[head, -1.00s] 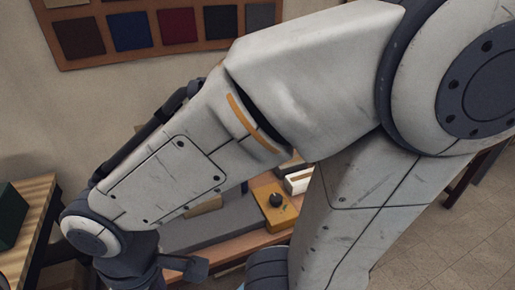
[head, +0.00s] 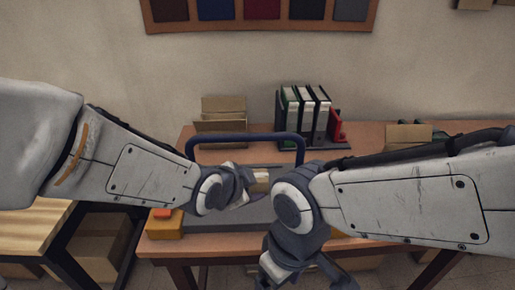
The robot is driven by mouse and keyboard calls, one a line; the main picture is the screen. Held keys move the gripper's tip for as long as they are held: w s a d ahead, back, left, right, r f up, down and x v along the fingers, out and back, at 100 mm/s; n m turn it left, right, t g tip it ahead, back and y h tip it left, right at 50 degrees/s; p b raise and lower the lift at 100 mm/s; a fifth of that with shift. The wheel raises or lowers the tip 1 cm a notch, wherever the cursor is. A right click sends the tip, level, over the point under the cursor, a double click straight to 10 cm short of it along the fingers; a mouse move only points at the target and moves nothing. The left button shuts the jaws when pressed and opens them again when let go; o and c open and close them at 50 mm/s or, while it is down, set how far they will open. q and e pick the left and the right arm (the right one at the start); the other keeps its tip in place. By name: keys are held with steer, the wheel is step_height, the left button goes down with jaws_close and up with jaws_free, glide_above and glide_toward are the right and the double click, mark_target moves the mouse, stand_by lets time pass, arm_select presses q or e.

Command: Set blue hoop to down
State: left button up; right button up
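The blue hoop (head: 246,137) is a dark blue arch standing upright over a grey surface on the table. Its left leg goes down behind my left arm and its right leg ends near my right wrist. My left gripper (head: 256,184) is in front of the hoop, between its legs, beside a small beige piece (head: 261,178). Whether it grips that piece, or is open or shut, I cannot tell.
Binders (head: 305,115) stand at the back of the brown table (head: 365,133), with an open cardboard box (head: 222,124) left of them and another box (head: 408,136) to the right. A yellow box (head: 164,227) with a red top sits front left. A wooden bench (head: 32,228) stands at left.

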mark_target(248, 141)
arm_select(q)
steer(key=w+m+t+h+b, duration=0.1)
steer(key=w+m+t+b, duration=0.2)
steer(key=w, duration=0.1)
steer(key=w+a+m+t+h+b, duration=0.1)
steer(key=w+m+t+b, duration=0.2)
steer(key=w, duration=0.1)
steer(key=w+a+m+t+h+b, duration=0.1)
steer(key=w+m+t+b, duration=0.1)
steer(key=w+t+b, duration=0.1)
steer(key=shift+w+a+m+b, duration=0.2)
steer(key=shift+w+m+b, duration=0.15)
steer(key=shift+w+m, duration=0.05)
steer(key=p+x, duration=0.1)
steer(key=x, duration=0.8)
steer(key=shift+w+p, duration=0.25)
steer(key=shift+p, duration=0.05)
arm_select(e)
step_height(248, 141, down, 11)
steer(key=shift+r, duration=0.15)
arm_select(q)
steer(key=shift+r, duration=0.15)
jaws_close()
